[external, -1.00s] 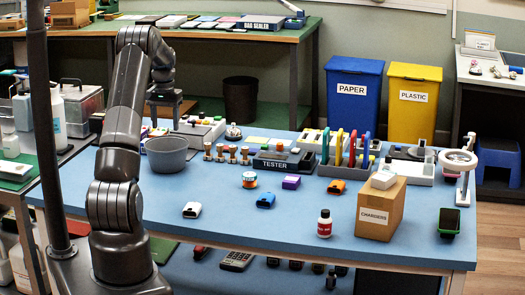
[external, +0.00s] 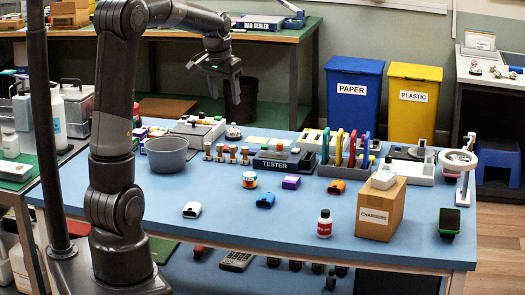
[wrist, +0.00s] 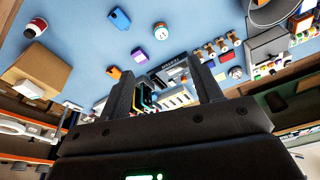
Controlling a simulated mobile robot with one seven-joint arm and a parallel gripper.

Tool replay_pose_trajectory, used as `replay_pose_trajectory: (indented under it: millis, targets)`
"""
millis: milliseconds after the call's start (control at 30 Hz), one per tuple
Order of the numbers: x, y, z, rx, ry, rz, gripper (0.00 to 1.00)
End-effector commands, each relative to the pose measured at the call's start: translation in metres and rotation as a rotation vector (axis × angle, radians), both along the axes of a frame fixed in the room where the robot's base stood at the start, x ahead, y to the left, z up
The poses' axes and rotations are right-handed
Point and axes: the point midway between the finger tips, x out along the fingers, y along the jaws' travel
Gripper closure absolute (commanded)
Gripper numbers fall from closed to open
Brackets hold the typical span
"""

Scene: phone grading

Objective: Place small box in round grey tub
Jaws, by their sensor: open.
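The round grey tub (external: 167,154) stands upright on the left of the blue table; its rim shows at the top right of the wrist view (wrist: 268,12). A small white box (external: 383,180) sits on top of the cardboard box marked CHARGERS (external: 380,211). My gripper (external: 224,95) is open and empty, raised above the table's back, up and right of the tub in the picture. Its fingers show in the wrist view (wrist: 163,85).
An orange item (external: 337,187), a blue item (external: 265,201), a round jar (external: 249,180) and a red-and-white bottle (external: 324,223) stand around the purple box. The black tester (external: 276,162) and upright coloured items in a rack are behind. The table's front middle is clear.

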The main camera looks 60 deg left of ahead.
Motion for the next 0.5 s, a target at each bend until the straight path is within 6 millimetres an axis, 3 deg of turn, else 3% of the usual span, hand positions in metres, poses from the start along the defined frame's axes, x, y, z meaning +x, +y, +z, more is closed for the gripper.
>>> replay_pose_trajectory:
  millis: [33,200,500]
  targets:
    - [-0.005,-0.028,0.01,0.01,-0.02,-0.034,0.41]
    - [-0.031,-0.106,0.026,0.03,-0.076,-0.131,0.41]
    - [-0.101,-0.215,0.026,0.049,-0.179,-0.3,0.41]
